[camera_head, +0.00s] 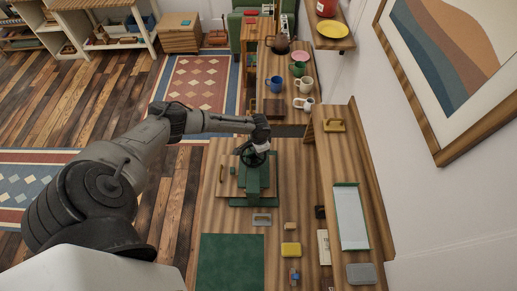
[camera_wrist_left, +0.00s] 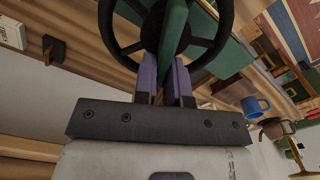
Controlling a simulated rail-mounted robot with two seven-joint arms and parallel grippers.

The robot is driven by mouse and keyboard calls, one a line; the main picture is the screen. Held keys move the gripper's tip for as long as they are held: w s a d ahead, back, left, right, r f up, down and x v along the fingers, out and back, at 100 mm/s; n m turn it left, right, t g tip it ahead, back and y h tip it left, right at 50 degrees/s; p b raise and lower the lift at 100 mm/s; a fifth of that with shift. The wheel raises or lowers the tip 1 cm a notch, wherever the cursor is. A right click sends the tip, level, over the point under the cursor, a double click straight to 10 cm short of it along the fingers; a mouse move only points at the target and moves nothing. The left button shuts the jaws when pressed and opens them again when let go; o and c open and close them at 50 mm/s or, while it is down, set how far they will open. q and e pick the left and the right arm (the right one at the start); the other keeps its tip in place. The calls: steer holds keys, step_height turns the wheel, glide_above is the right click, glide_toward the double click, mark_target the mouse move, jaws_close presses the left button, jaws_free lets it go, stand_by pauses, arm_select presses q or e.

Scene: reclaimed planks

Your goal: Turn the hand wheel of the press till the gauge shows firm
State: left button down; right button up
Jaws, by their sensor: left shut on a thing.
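The green press (camera_head: 254,190) stands on the wooden bench, with its dark hand wheel (camera_head: 252,159) on top. My left gripper (camera_head: 259,146) reaches in from the left and is at the wheel. In the left wrist view, the two purple-padded fingers of my left gripper (camera_wrist_left: 165,78) are shut at the near rim of the black hand wheel (camera_wrist_left: 106,28). A green part of the press (camera_wrist_left: 173,30) runs up between the fingers in that view. I cannot make out a gauge or its reading. My right gripper is in neither view.
Several mugs, among them a blue one (camera_head: 277,83), stand behind the press. A green mat (camera_head: 231,262) lies in front, with a yellow block (camera_head: 291,249) to its right. A raised wooden ledge (camera_head: 373,200) runs along the wall at right.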

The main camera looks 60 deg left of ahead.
arm_select(q)
steer(key=shift+d+m, duration=0.1)
steer(key=shift+m, duration=0.2)
stand_by(0.4)
steer(key=c, duration=1.2)
jaws_free()
steer(key=shift+r, duration=0.1)
steer(key=shift+r+b, duration=0.75)
steer(key=shift+r, duration=6.1)
